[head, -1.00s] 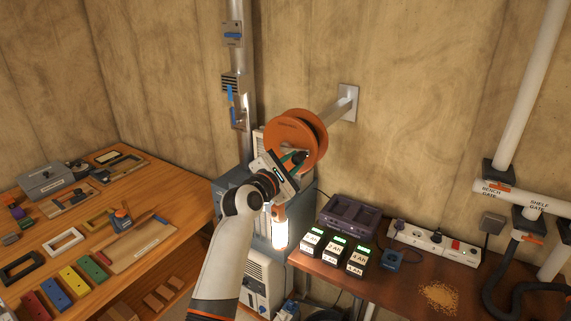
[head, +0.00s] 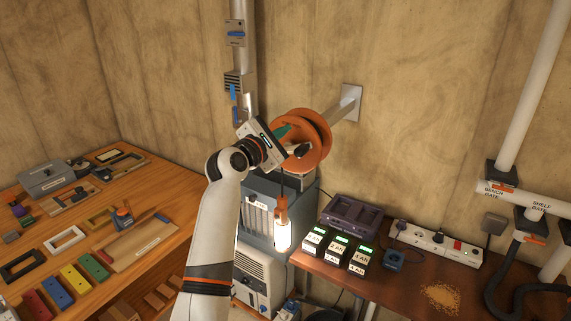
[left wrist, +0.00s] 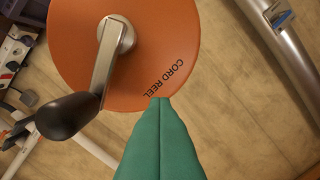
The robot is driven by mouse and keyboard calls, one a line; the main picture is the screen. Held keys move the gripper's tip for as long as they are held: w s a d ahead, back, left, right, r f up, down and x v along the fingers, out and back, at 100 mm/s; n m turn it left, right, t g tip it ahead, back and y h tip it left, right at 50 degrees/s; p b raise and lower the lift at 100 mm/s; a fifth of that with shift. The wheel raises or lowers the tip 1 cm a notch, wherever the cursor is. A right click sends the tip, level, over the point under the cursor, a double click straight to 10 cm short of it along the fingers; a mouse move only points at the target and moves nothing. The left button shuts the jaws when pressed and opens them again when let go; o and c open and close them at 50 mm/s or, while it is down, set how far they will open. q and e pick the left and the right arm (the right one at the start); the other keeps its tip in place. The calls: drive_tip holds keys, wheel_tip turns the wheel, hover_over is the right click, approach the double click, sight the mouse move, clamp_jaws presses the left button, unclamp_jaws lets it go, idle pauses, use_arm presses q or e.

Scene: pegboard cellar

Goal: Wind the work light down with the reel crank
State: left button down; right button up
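The orange cord reel (head: 318,127) is mounted on a wall arm; in the left wrist view its face (left wrist: 160,40) reads "CORD REEL". Its metal crank arm (left wrist: 107,55) ends in a black knob (left wrist: 68,116), which also shows in the head view (head: 302,151). My left gripper (head: 284,132) is in front of the reel. Its green fingers (left wrist: 160,100) are together, with the knob off to their left, outside them. I cannot tell if the fingertips touch the reel. The lit work light (head: 283,236) hangs below the reel on its cord. My right gripper is out of view.
A grey cabinet (head: 255,215) stands behind the light. The right bench (head: 400,285) holds battery chargers (head: 338,248), a power strip (head: 432,238) and sawdust. The left workbench (head: 165,240) carries tools and blocks. A metal wall post (head: 240,60) rises left of the reel.

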use_arm(q)
wheel_tip(320, 180, up, 5)
drive_tip(key=w+a, duration=0.2)
drive_tip(key=shift+a+r, duration=0.15)
drive_tip(key=c, duration=1)
unclamp_jaws()
drive_tip(key=v, duration=0.7)
drive_tip(key=shift+w, duration=0.1)
